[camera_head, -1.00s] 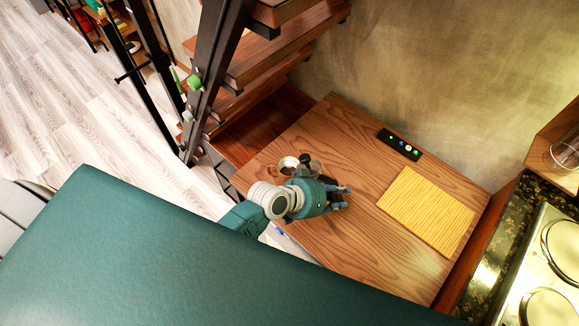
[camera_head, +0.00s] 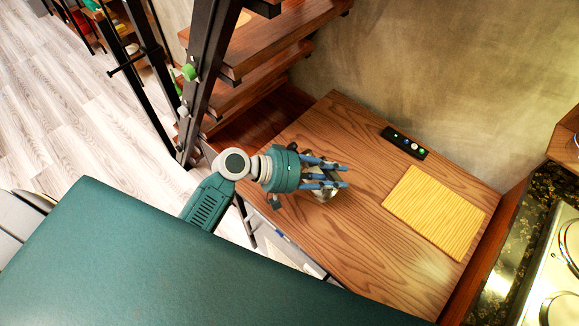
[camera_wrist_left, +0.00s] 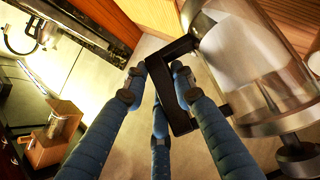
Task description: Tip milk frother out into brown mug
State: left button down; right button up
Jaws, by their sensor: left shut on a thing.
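My left gripper (camera_head: 335,175) is above the wooden counter, its blue fingers closed. In the left wrist view its fingers (camera_wrist_left: 158,85) are around the black handle (camera_wrist_left: 178,110) of the milk frother (camera_wrist_left: 255,60). The frother has a clear body with metal bands and white contents, and looks tilted in that view. In the head view only a small shiny part of the frother (camera_head: 325,196) shows below the fingers. I cannot make out the brown mug in either view now; the gripper may hide it. My right gripper is not in view.
A yellow ribbed mat (camera_head: 435,212) and a black control strip (camera_head: 404,142) lie on the counter (camera_head: 375,240). A stove (camera_head: 545,270) is at the right. Wooden stairs with a dark metal frame (camera_head: 215,80) rise at the back left. The counter's front right is clear.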

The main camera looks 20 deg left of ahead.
aim_at(321, 158)
pick_arm(q)
jog(key=shift+w+r, duration=0.15)
jog(key=shift+r, duration=0.15)
jog(key=shift+a+r+n+h, duration=0.3)
jog(key=shift+r+h, duration=0.2)
jog(key=shift+h, duration=0.1)
jog(key=shift+w+a+r+n+h+b, duration=0.1)
jog(key=shift+a+r+n+h+b, duration=0.15)
jog(key=shift+r+n+h+b, duration=0.15)
jog(key=shift+w+a+r+n+h+b, duration=0.1)
jog(key=shift+a+r+n+h+b, duration=0.15)
jog(key=shift+r, duration=0.2)
jog(key=shift+r, duration=0.15)
jog(key=shift+w+a+r+n+t+h+b, duration=0.1)
jog(key=shift+w+a+r+n+h+b, duration=0.15)
jog(key=shift+a, duration=0.2)
jog(key=shift+a+r+n+t+h+b, duration=0.1)
jog(key=shift+a+r+b, duration=0.05)
jog(key=shift+a+b, duration=0.2)
jog(key=shift+w+a+r+n+t+h+b, duration=0.15)
jog(key=shift+a+r+h+b, duration=0.1)
jog(key=shift+a, duration=0.25)
jog(key=shift+a, duration=0.15)
jog(key=shift+w+a+r, duration=0.1)
jog(key=shift+w+a+r+n+h+b, duration=0.1)
jog(key=shift+a+r+n+h+b, duration=0.15)
jog(key=shift+b, duration=0.15)
